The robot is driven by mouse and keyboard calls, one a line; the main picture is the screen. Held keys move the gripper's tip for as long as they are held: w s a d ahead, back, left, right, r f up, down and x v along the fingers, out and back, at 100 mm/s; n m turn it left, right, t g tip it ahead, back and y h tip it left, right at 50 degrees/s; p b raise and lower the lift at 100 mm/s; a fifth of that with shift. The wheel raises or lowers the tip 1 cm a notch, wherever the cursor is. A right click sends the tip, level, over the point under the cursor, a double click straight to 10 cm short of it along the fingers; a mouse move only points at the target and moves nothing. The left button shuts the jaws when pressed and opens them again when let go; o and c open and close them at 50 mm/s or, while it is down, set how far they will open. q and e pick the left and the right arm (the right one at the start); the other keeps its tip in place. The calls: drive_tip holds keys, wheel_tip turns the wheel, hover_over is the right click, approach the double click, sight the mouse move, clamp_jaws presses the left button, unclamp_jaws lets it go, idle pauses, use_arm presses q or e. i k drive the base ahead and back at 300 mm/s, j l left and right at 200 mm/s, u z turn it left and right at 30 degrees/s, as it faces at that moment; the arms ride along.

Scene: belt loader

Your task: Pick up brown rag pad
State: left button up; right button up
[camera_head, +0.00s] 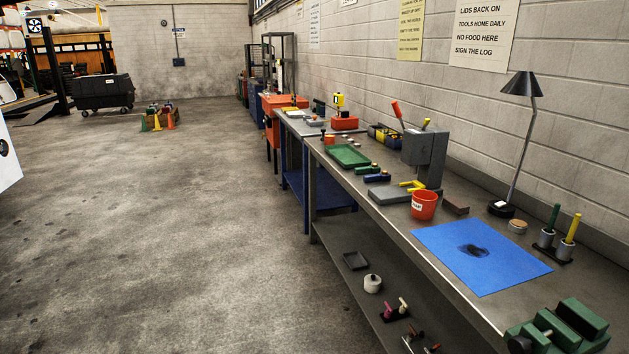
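A flat dark brown piece (456,207) lies on the grey workbench (388,215), just right of the red cup (424,205) and behind the blue mat (480,275). It may be the brown rag pad, but it is too small to be sure. A dark smudge or crumpled dark patch (474,251) is in the middle of the blue mat; I cannot tell whether it is a stain or cloth. Neither of my grippers is in view.
A black lamp (522,86), a tan-topped round tin (518,226) and a holder with green and yellow handles (552,247) stand behind the mat. A green vise (565,328) is at front right. A grey press (424,157) stands farther back.

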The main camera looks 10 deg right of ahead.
sight(455, 206)
drive_tip(key=i+z, duration=0.3)
drive_tip(key=z, duration=0.15)
drive_tip(key=i+j+z, duration=0.15)
drive_tip(key=i+z, duration=0.25)
drive_tip(key=i+j+z, duration=0.2)
drive_tip(key=z, duration=0.25)
drive_tip(key=i+j+z, duration=0.3)
drive_tip(key=z, duration=0.15)
